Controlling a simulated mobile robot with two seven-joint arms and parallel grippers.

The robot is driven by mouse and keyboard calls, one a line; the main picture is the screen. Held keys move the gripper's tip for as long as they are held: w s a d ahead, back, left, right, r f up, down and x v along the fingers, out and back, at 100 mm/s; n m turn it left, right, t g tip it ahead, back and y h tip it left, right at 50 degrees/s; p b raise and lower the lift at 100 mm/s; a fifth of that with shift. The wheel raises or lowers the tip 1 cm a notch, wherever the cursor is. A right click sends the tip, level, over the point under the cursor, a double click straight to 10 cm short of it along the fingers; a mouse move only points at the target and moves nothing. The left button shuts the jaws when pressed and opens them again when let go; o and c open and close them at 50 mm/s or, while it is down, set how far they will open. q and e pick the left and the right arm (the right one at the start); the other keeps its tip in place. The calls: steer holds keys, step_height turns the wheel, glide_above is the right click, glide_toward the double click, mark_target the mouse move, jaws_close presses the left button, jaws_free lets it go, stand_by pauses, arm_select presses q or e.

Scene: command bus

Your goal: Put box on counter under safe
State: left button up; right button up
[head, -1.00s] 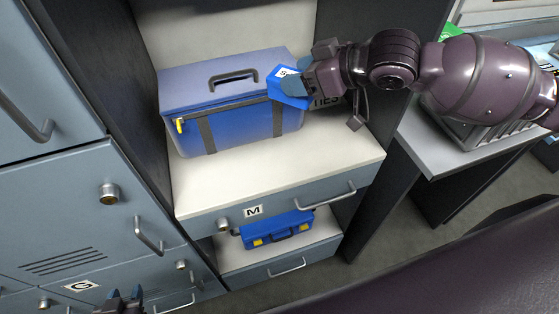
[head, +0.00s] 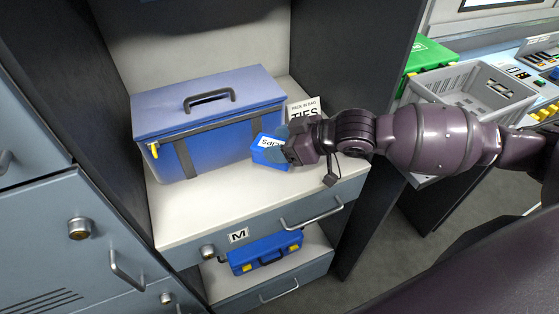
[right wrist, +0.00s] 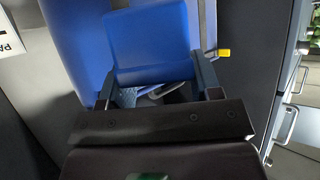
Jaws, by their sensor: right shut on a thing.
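A small blue box (head: 268,151) with a white label is held in my right gripper (head: 284,150), close to the front right of a large blue case. It is low over the white shelf; I cannot tell whether it touches the shelf. In the right wrist view the small blue box (right wrist: 150,45) sits between the two fingers of my right gripper (right wrist: 153,82), with the case behind it. My left gripper is not in view. I cannot make out a safe for certain.
The large blue case (head: 215,130) stands on the white shelf (head: 205,207). A card reading TIES (head: 303,107) is behind my gripper. A smaller blue case (head: 264,252) lies below drawer M (head: 262,223). A grey crate (head: 470,98) and green box (head: 430,58) are at right.

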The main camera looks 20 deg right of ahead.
steer(key=shift+f+b, duration=0.3)
steer(key=shift+f, duration=2.35)
steer(key=shift+f, duration=0.1)
steer(key=o, duration=1)
steer(key=shift+s+d+r, duration=0.1)
steer(key=shift+d+r, duration=0.05)
steer(key=shift+r, duration=0.05)
steer(key=p+v, duration=0.1)
steer(key=v, duration=1)
steer(key=shift+s+d+r, duration=0.15)
steer(key=shift+s+r, duration=0.05)
